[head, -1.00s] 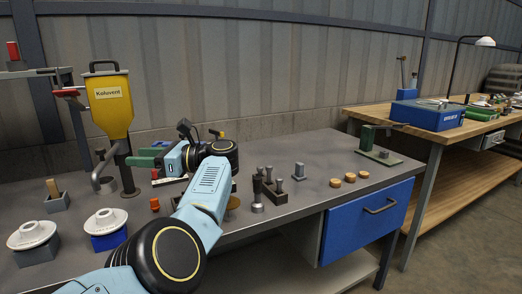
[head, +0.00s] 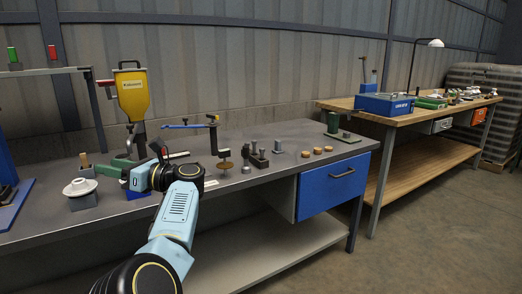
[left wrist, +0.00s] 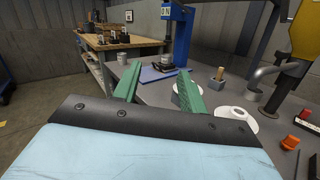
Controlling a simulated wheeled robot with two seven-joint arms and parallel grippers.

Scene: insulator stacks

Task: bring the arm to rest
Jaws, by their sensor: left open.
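My left arm reaches in from the bottom of the head view. Its gripper (head: 118,166) points left above the grey workbench (head: 40,232). In the left wrist view the two green fingers (left wrist: 158,90) stand wide apart with nothing between them. A white insulator (head: 80,187) sits on a grey block (head: 84,202), to the left of and below the gripper. A white insulator also shows beyond the right finger in the wrist view (left wrist: 231,113). A blue block (head: 138,194) shows partly below the gripper; my arm hides what is on it. My right gripper is not in view.
A yellow hopper (head: 132,92) stands behind the gripper. Small metal parts (head: 258,160) and copper-coloured discs (head: 317,151) lie to the right. A blue drawer (head: 333,184) hangs under the bench's right end. A blue press (left wrist: 180,35) stands beyond the fingers. Open floor (head: 430,235) lies at the right.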

